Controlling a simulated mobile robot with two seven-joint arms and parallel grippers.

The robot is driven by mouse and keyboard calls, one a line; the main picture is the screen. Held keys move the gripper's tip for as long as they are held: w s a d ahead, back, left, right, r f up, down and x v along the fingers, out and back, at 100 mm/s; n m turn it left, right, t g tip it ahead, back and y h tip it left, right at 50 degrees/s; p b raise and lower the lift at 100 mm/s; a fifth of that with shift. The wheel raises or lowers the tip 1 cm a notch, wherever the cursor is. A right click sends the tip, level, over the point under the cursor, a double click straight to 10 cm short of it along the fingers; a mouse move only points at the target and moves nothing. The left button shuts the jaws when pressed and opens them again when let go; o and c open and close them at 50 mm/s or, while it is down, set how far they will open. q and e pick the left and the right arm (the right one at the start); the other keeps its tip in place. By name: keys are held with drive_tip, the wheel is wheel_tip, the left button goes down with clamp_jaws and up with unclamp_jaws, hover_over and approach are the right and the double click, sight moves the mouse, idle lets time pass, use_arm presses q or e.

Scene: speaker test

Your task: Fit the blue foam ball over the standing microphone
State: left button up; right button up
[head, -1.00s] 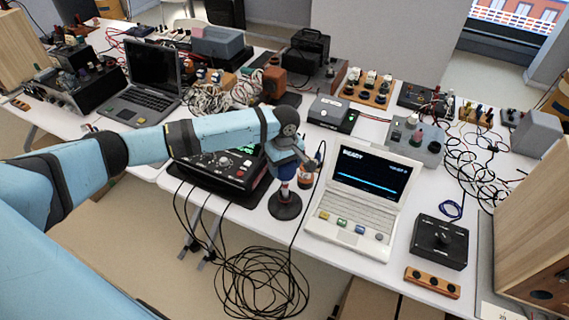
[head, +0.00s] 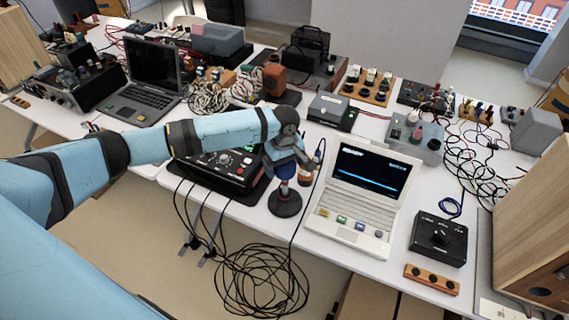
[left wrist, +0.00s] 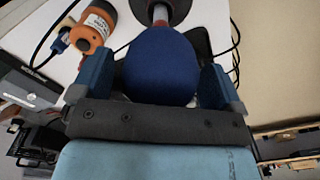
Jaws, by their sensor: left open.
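The blue foam ball (left wrist: 160,65) sits at the top of the microphone's post (left wrist: 160,14), between the two fingers of my left gripper (left wrist: 155,78). The fingers stand open on either side of it. In the head view the ball (head: 284,171) is partly covered by the gripper (head: 291,163). The microphone's round dark base (head: 285,204) stands upright on the table, left of the white laptop. The microphone's head is hidden, so I cannot tell how deep it sits in the ball. My right gripper is not in view.
Looped black cables (head: 262,275) hang at the table's front edge.

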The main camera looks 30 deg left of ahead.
use_arm(q)
wheel_tip(320, 180, up, 14)
drive_tip(key=s+d+f+m+t+h+p, duration=0.1)
drive_tip(key=s+d+f+m+t+h, duration=0.3)
drive_tip(key=d+f, duration=0.35)
drive_tip(key=s+d+f+m+t+h+p, duration=0.1)
drive_tip(key=s+d+f+m, duration=0.3)
drive_tip(key=s+d+f, duration=0.3)
drive_tip(key=s+a+f+m+t+y, duration=0.1)
drive_tip(key=s+a+f+m+t, duration=0.1)
drive_tip(key=s, duration=0.6)
drive_tip(key=s+a+f+m+t+p, duration=0.1)
drive_tip(key=s+a+f+m+t, duration=0.2)
drive_tip(key=s, duration=0.5)
drive_tip(key=shift+m+t+y, duration=0.4)
drive_tip(key=shift+m+t, duration=0.1)
drive_tip(key=shift+m, duration=0.2)
drive_tip(key=shift+a+f, duration=0.1)
